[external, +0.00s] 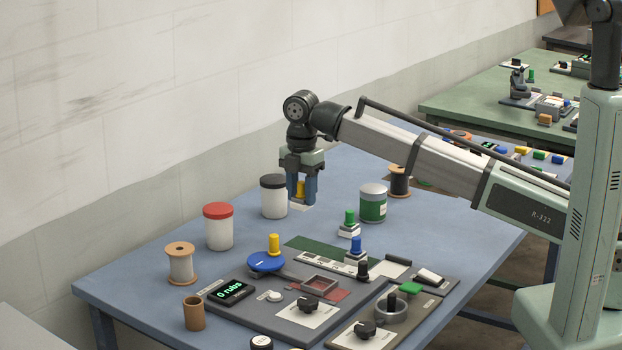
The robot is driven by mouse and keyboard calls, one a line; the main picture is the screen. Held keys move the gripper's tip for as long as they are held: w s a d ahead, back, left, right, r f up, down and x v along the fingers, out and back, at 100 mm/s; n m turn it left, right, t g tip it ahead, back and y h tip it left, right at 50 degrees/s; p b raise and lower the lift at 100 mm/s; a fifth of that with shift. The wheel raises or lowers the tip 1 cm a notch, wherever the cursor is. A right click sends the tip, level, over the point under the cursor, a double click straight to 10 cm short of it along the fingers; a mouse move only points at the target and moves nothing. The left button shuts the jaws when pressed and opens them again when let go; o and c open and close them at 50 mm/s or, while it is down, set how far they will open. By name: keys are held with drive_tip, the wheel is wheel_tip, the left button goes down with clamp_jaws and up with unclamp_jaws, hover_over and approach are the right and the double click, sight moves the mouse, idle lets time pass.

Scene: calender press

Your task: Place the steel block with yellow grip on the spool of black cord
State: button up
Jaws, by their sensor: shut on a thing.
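The steel block with yellow grip (301,206) is held in my gripper (301,190). My gripper points down and is shut on the yellow grip, with the pale block showing below the fingers. It looks held above the blue table, just right of the black-lidded white jar; the exact height is hard to tell. The spool of black cord (399,182) stands upright at the back right of the table, apart from and to the right of my gripper. Its brown top flange looks bare.
A green can (373,206) stands between my gripper and the black spool. The black-lidded jar (274,198) is close to my gripper's left. Green-grip (349,225) and blue-grip (356,251) blocks stand in front. A pale-cord spool (180,264) is at left; panels fill the front.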

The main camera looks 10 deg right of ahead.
drive_tip(key=w+d+r, duration=0.4)
drive_tip(key=w+d, duration=0.9)
drive_tip(key=d, duration=0.3)
drive_tip(key=w+d+r, duration=0.4)
drive_tip(key=w+d, duration=0.9)
drive_tip(key=d, duration=0.3)
drive_tip(key=shift+a+f, duration=0.2)
drive_tip(key=shift+f, duration=4.75)
drive_tip(key=shift+f, duration=0.2)
drive_tip(key=o, duration=1.1)
drive_tip(key=shift+r, duration=0.2)
wheel_tip(320, 180, up, 12)
